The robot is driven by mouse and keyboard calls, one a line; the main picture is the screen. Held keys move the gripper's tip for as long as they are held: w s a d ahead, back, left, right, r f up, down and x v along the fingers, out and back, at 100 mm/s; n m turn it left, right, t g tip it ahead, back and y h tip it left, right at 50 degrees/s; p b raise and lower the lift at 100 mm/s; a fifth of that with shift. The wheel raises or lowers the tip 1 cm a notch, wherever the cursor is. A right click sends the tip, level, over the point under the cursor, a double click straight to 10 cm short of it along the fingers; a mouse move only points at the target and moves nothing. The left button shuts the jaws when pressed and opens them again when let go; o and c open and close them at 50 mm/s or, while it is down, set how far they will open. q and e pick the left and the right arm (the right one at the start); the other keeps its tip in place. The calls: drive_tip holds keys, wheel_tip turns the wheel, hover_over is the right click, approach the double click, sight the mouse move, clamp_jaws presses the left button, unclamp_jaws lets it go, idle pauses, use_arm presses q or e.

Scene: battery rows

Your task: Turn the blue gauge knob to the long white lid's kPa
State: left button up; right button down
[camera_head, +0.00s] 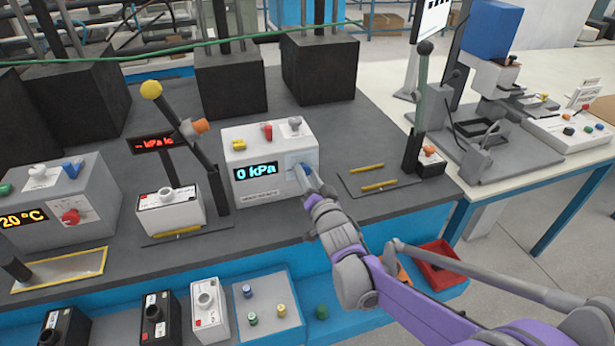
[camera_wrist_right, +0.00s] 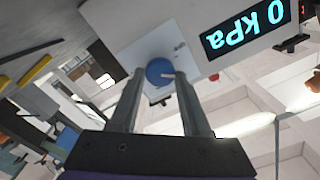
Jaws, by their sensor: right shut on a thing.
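The blue gauge knob (camera_head: 305,170) sits on the right part of the front of a white gauge box (camera_head: 240,190). Its cyan display (camera_head: 256,171) reads 0 kPa. My right gripper (camera_head: 305,179) reaches the knob from the front right. In the right wrist view the knob (camera_wrist_right: 159,71) lies between the fingertips (camera_wrist_right: 160,78), and the gripper is shut on it. The knob has a white pointer mark. A white-lidded battery (camera_head: 168,212) stands left of the gauge box; another, long and white (camera_head: 205,305), stands on the lower front shelf. Their print is too small to read. My left gripper is not in view.
A grey box (camera_head: 75,210) with a 20 °C display is at the left. A lever with a yellow ball (camera_head: 151,89) and a red display (camera_head: 154,143) stand behind the white-lidded battery. A red bin (camera_head: 440,268) lies at lower right. Yellow rods (camera_head: 378,186) lie right of the gauge box.

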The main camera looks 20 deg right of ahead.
drive_tip(key=shift+m+b, duration=0.35)
drive_tip(key=shift+m, duration=1.95)
drive_tip(key=shift+c, duration=2)
unclamp_jaws()
drive_tip(key=s, duration=1.1)
drive_tip(key=shift+d, duration=0.25)
